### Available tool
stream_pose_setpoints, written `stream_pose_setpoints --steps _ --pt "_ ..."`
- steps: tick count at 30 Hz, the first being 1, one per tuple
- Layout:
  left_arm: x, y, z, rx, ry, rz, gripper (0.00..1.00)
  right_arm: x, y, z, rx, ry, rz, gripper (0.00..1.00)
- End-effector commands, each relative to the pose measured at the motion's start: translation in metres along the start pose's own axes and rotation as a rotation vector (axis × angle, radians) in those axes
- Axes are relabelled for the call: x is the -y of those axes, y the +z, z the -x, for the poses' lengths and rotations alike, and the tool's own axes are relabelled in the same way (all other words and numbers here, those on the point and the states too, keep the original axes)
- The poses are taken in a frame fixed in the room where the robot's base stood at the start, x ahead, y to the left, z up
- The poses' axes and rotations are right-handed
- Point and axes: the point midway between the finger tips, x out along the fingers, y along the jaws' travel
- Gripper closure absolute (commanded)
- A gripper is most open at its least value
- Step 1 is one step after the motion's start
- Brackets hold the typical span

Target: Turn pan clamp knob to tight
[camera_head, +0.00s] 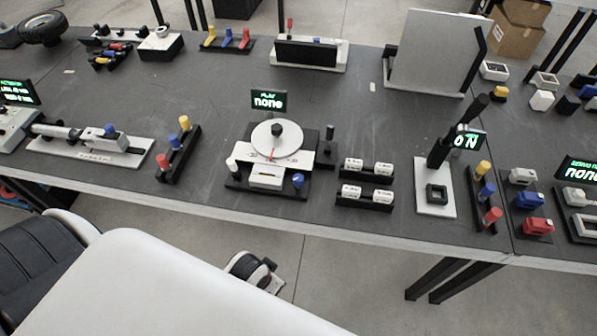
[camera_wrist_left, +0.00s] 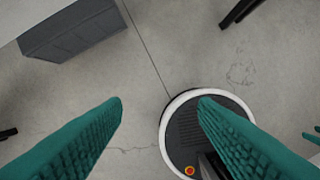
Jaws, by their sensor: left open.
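A pan device stands at the middle of the table in the head view, with a round white disc (camera_head: 262,140) and a red pointer over a white scale plate (camera_head: 290,160). A black knob (camera_head: 277,128) sits on the disc. A blue knob (camera_head: 298,181) is at its front right and a white knob (camera_head: 232,165) at its left. I cannot tell which is the clamp knob or how tight it is. A display (camera_head: 268,101) behind reads "none". My left gripper (camera_wrist_left: 160,102) is open and empty, over the floor, away from the device. My right gripper is not in view.
A rack with red, blue and yellow pegs (camera_head: 178,150) stands left of the device. A small black post (camera_head: 329,148) and racks of white cylinders (camera_head: 367,181) are close on its right. The grey table (camera_head: 215,110) is bare behind it to the left.

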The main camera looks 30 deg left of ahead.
Motion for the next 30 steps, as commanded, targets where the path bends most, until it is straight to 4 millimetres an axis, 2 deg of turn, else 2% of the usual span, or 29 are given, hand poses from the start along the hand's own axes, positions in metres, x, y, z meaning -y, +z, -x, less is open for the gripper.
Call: stream_pose_setpoints --steps 1,3,9,12,16,23,26,30 --pt "-0.001 0.01 0.02 0.011 0.0 0.005 0.46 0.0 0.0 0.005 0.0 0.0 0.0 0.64" --pt "-0.002 0.02 0.042 0.018 -0.001 0.015 0.46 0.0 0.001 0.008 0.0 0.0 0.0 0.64" --pt "-0.004 0.052 0.103 0.033 -0.011 0.073 0.46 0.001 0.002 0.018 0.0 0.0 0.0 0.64" --pt "-0.004 0.073 0.124 0.026 -0.024 0.139 0.46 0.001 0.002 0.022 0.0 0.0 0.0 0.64" --pt "-0.005 0.096 0.128 0.002 -0.036 0.224 0.46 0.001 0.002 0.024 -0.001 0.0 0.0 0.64" --pt "-0.014 0.144 0.118 -0.055 -0.036 0.401 0.46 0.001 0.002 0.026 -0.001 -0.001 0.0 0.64" --pt "-0.024 0.173 0.112 -0.089 -0.021 0.512 0.46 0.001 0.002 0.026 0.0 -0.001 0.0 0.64" --pt "-0.048 0.226 0.107 -0.144 0.021 0.727 0.46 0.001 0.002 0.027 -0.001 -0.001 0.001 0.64"
